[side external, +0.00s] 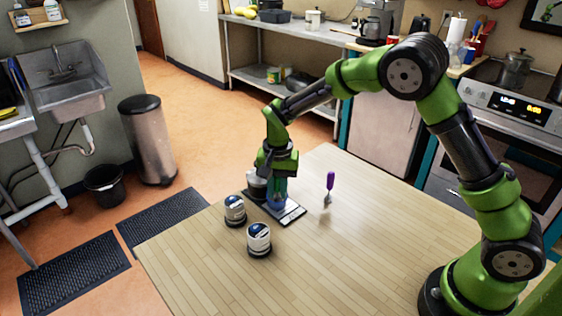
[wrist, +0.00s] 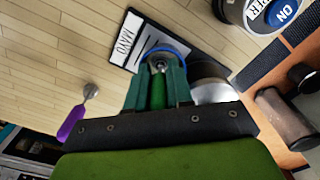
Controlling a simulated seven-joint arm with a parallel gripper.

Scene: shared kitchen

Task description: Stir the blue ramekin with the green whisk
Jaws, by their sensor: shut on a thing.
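My gripper (wrist: 157,84) is shut on the upright green handle of the green whisk (wrist: 158,96). In the side view my gripper (side external: 279,182) points down at the far part of the wooden table. The blue ramekin (wrist: 176,47) shows as a blue rim around the whisk's lower end, below the fingers. In the side view the ramekin (side external: 276,204) stands under my gripper, partly hidden by it. The whisk's head appears to be inside the rim. The ramekin's contents and bottom are hidden by the fingers and whisk.
A dark board with a white "MAYO" label (wrist: 130,40) lies by the ramekin. A pale container (wrist: 212,86) stands close beside my gripper. A purple-handled utensil (side external: 330,182) is to the right. The near table is clear.

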